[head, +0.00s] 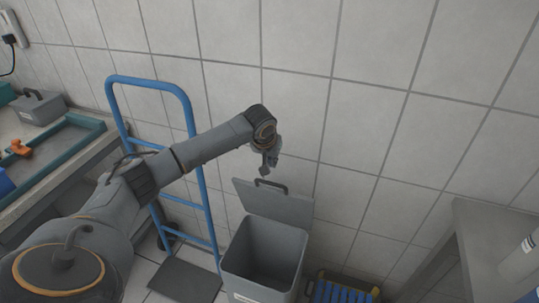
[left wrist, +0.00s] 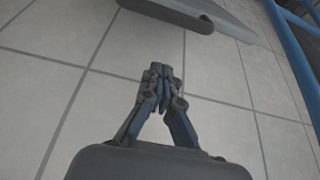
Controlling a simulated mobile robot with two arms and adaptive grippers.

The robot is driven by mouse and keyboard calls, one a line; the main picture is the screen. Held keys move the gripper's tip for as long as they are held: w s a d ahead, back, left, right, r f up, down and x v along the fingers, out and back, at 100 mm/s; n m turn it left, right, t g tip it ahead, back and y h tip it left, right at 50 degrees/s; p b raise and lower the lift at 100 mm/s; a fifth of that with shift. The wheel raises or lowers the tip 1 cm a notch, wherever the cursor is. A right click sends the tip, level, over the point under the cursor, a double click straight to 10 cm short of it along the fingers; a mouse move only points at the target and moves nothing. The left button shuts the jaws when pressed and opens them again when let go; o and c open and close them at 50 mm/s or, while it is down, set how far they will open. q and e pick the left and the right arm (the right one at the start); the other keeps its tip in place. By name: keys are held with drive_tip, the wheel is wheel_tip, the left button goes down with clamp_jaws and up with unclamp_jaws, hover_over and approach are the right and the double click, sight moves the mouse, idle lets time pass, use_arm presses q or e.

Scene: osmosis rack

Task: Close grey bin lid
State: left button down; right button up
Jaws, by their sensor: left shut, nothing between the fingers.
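The grey bin (head: 235,268) stands on the floor against the tiled wall, and its inside shows dark and empty. My left gripper (head: 264,172) is just above the lid's top edge, pointing down, apart from the handle. In the left wrist view its fingers (left wrist: 160,76) are together and empty. A dark grey rounded part, likely the handle (left wrist: 175,12), is at the top there. My right gripper is out of view.
A blue hand truck (head: 189,120) stands left of the bin. A yellow and blue crate (head: 340,292) is on the floor to the right. A grey bench (head: 480,225) is at the far right. A worktop with a teal tray (head: 85,122) is at the left.

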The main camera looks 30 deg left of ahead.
sight(269, 188)
use_arm(q)
drive_tip(key=s+f+p, duration=0.1)
drive_tip(key=s+f, duration=0.1)
drive_tip(key=f, duration=0.1)
drive_tip(key=shift+s+d+p, duration=0.1)
drive_tip(key=shift+d+p, duration=0.1)
drive_tip(key=shift+p, duration=0.2)
drive_tip(key=shift+s+d+f, duration=0.15)
drive_tip(key=shift+s, duration=0.1)
drive_tip(key=shift+f, duration=0.15)
